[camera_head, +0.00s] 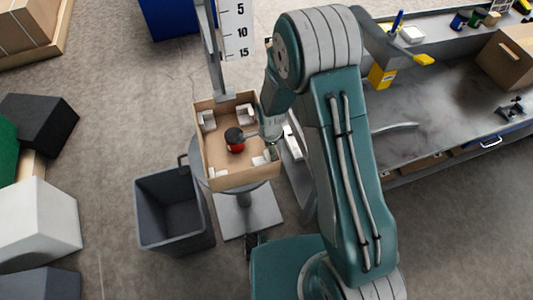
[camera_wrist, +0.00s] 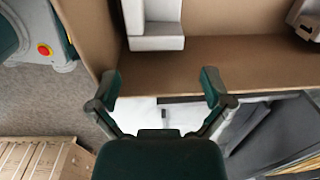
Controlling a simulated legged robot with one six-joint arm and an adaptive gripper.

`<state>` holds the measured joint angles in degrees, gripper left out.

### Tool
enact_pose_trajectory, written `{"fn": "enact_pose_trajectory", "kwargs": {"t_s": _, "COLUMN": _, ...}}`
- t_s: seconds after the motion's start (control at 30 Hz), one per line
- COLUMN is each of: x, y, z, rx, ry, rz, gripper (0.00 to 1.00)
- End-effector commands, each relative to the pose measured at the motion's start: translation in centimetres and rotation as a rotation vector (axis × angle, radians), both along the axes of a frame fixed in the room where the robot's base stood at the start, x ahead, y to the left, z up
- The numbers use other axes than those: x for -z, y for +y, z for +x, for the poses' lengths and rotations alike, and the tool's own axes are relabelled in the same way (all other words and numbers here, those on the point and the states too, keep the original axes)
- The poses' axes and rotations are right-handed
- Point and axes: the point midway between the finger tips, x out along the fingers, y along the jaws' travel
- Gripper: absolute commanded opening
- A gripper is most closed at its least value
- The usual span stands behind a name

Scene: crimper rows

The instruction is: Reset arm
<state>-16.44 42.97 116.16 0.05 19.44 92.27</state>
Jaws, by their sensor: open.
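My teal arm reaches over from the right in the head view, and its end hangs at the right side of an open cardboard box (camera_head: 207,165). My gripper (camera_wrist: 161,84) is open in the wrist view, with its two fingers wide apart and nothing between them. The brown box wall (camera_wrist: 235,57) lies just beyond the fingertips; whether they touch it I cannot tell. In the head view the gripper is partly hidden by my arm. A red object with a black top (camera_head: 236,146) stands inside the box, among white corner pieces (camera_head: 208,122).
The box rests on a grey round-topped stand (camera_head: 243,200). An empty dark bin (camera_head: 172,205) stands left of it. A scale post (camera_head: 215,60) rises behind. A grey workbench (camera_head: 440,125) with a carton (camera_head: 508,58) is at right.

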Motion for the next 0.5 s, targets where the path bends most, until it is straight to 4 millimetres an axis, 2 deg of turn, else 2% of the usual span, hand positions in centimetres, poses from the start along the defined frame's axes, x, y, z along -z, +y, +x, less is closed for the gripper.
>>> {"fn": "enact_pose_trajectory", "kwargs": {"t_s": 0.03, "x": -0.8, "y": -0.1, "z": 0.1, "rx": 0.002, "ry": -0.005, "rz": 0.002, "gripper": 1.0}}
{"fn": "enact_pose_trajectory", "kwargs": {"t_s": 0.2, "x": -1.9, "y": 0.1, "z": 0.3, "rx": 0.002, "ry": -0.008, "rz": 0.0, "gripper": 1.0}}
{"fn": "enact_pose_trajectory", "kwargs": {"t_s": 0.5, "x": -2.1, "y": 0.1, "z": 0.3, "rx": 0.002, "ry": -0.008, "rz": 0.0, "gripper": 1.0}}
